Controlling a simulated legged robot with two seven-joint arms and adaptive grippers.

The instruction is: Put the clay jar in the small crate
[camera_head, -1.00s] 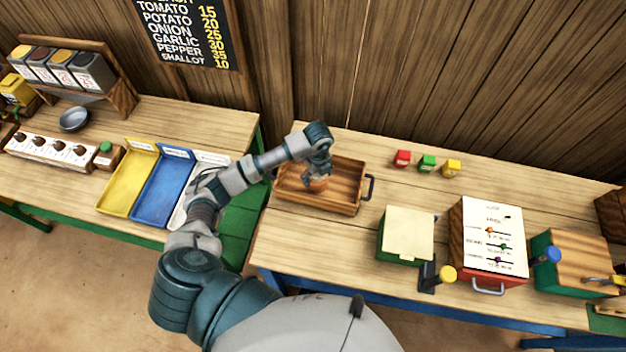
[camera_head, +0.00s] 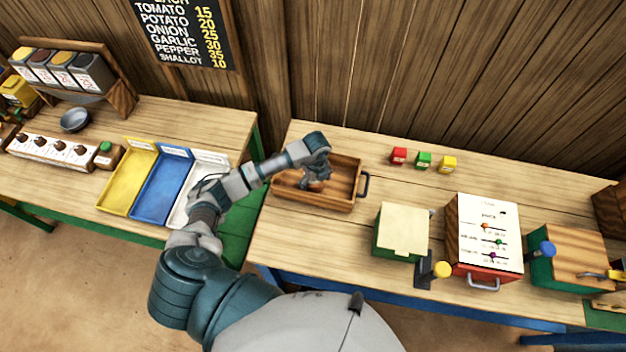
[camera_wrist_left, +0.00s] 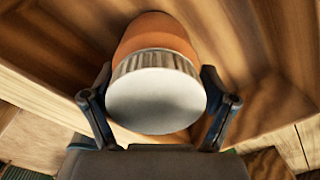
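The clay jar (camera_wrist_left: 155,35) is orange-brown with a ribbed band and a pale round lid. In the left wrist view its lid faces the camera. In the head view the jar (camera_head: 315,186) shows only in small part under my left gripper (camera_head: 317,178), inside the walls of the small wooden crate (camera_head: 345,200). My left gripper's fingers (camera_wrist_left: 157,105) lie on both sides of the jar, close against it, and are shut on it. I cannot tell whether the jar's base touches the crate floor. My right gripper is not in view.
Red, green and yellow blocks (camera_head: 424,160) stand behind the crate to the right. A green box with a pale lid (camera_head: 403,232) and a panel with sliders (camera_head: 484,235) stand to the right. Yellow, blue and white trays (camera_head: 160,190) lie on the left table.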

